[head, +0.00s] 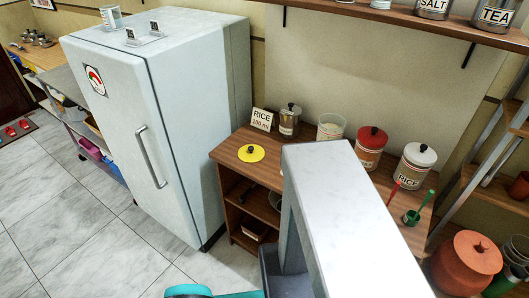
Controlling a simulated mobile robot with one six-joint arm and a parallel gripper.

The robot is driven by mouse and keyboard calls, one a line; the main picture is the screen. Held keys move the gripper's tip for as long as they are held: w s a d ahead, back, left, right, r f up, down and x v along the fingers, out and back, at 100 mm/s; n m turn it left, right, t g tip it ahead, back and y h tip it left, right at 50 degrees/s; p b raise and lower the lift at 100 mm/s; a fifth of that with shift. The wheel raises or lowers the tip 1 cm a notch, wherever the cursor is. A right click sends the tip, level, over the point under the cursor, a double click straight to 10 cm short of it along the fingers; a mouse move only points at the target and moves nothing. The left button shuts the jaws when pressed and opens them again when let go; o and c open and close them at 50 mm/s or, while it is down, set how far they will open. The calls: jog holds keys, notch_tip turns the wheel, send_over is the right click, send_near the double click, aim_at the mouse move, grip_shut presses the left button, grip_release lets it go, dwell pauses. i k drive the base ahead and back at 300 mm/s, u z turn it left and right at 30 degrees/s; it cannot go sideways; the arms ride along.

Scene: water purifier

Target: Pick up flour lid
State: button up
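A round yellow lid (251,153) with a dark knob lies flat on the left part of the wooden cabinet top (232,142), apart from the jars. A jar with a red lid (371,137) stands farther right, with the lid seated on it; its label is too small to read surely. I see no readable flour label, so I cannot tell for certain which lid is the flour lid. My gripper is not in view.
The fridge (180,110) stands left; floor (60,220) is clear.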

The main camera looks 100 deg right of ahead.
aim_at(248, 153)
jog(key=z, duration=0.2)
jog(key=k, duration=0.55)
jog(key=z, duration=0.75)
jog(key=k, duration=1.05)
jog(key=u, duration=0.1)
jog(key=i, duration=0.9)
